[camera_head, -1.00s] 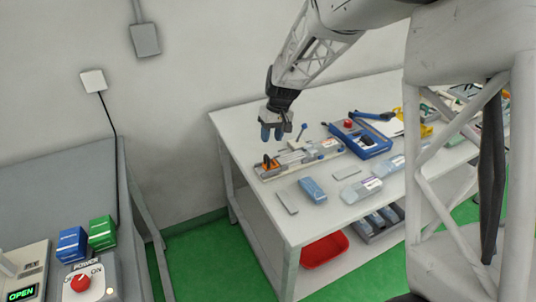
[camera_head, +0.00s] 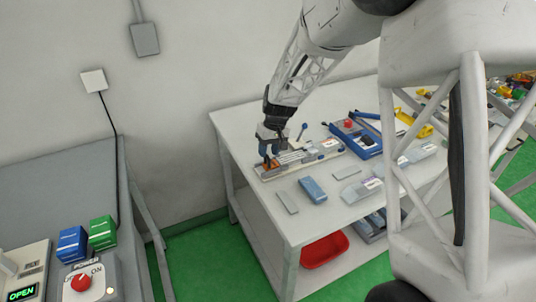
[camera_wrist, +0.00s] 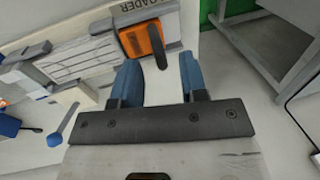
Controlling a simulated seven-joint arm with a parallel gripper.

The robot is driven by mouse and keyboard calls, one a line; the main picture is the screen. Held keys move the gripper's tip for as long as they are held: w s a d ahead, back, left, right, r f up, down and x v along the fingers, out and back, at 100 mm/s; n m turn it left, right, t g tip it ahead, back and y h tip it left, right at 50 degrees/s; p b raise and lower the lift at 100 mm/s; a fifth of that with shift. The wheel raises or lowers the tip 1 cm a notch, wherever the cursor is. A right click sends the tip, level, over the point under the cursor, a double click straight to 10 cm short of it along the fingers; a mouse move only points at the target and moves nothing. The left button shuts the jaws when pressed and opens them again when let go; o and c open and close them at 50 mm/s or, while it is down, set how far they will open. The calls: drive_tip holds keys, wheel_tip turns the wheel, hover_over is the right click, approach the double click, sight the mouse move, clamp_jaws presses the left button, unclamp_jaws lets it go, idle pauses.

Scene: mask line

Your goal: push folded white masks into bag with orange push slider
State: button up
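The orange push slider (camera_head: 271,166) sits at the left end of the loader on the table; in the wrist view its orange block (camera_wrist: 140,40) has a dark upright handle. My gripper (camera_head: 268,154) is just above the slider. In the wrist view my gripper (camera_wrist: 158,76) is open, its two blue fingers apart, with the handle tip ahead of the gap and nothing held. The folded white masks (camera_wrist: 85,60) lie in the loader channel beside the slider; they also show in the head view (camera_head: 290,158). I cannot clearly make out the bag at the channel's far end.
A blue lever device (camera_head: 366,142) stands right of the loader. A blue pack (camera_head: 312,188), a grey flat piece (camera_head: 287,202) and clear packs (camera_head: 361,190) lie in front. A small blue-knobbed lever (camera_head: 302,129) rises behind the loader. A red bin (camera_head: 324,250) is below.

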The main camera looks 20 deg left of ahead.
drive_tip(key=shift+s+a+f, duration=0.1)
drive_tip(key=shift+s+f, duration=0.05)
drive_tip(key=shift+f, duration=0.8)
drive_tip(key=shift+c, duration=0.3)
clamp_jaws()
